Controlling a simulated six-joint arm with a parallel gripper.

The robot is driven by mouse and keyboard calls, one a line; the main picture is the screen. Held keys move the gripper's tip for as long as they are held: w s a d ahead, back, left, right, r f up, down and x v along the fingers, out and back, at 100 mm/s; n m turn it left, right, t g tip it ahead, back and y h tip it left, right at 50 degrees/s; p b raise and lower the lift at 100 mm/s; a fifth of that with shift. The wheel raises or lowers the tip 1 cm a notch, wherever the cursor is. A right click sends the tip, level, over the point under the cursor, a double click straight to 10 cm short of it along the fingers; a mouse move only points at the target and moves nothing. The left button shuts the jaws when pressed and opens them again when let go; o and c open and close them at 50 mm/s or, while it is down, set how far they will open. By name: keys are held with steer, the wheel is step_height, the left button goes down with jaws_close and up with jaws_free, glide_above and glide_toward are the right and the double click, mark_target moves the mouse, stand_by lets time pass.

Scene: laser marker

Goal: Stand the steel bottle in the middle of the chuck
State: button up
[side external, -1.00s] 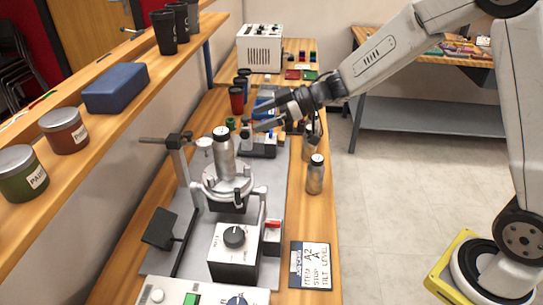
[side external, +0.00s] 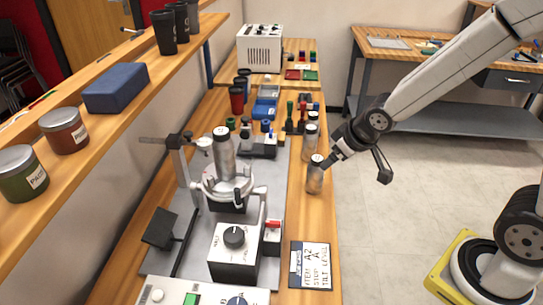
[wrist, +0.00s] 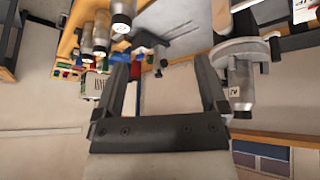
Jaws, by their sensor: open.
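A steel bottle (side external: 223,157) with a dark cap stands in the ring-shaped chuck (side external: 213,187), leaning slightly left in the side view. In the wrist view, the chuck (wrist: 236,50) and its bottle (wrist: 241,88) appear upside down at the right, outside my fingers. Another steel bottle (side external: 315,178) stands on the bench right of the chuck, with more bottles (side external: 310,146) behind it. My gripper (side external: 333,158) is beside the nearest of these, at its upper right; I cannot tell whether they touch. In the wrist view my gripper (wrist: 158,98) is open, with nothing between its fingers.
A black-and-white control box (side external: 233,250) stands in front of the chuck, with a printed card (side external: 310,265) to its right. A post with an arm (side external: 178,160) rises left of the chuck. A shelf (side external: 120,105) overhangs the left. Open floor lies right of the bench.

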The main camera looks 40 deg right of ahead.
steer(key=s+a+f+m+g, duration=0.1)
steer(key=s+f+g, duration=0.1)
steer(key=s, duration=0.6)
steer(key=shift+s+f+g, duration=0.15)
steer(key=shift+g, duration=0.55)
steer(key=shift+a, duration=0.1)
